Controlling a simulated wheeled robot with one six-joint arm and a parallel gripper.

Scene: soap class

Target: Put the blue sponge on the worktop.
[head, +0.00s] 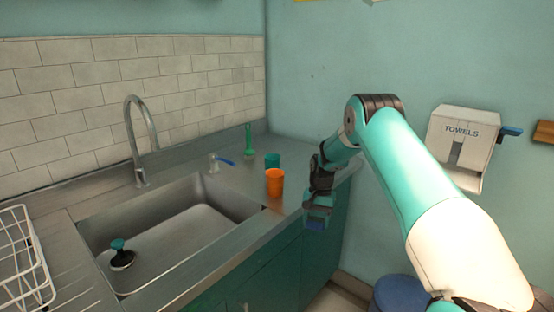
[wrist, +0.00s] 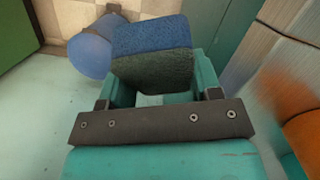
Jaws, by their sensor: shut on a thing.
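The blue sponge (wrist: 152,36) has a blue face and a darker side. In the wrist view it sits between the fingers of my gripper (wrist: 152,85), which is shut on it.
An orange cup (head: 275,182) stands near the worktop's right front edge, close to my gripper. A sink (head: 180,235) holds a plunger-like item (head: 121,257). A blue bin (head: 398,294) is below.

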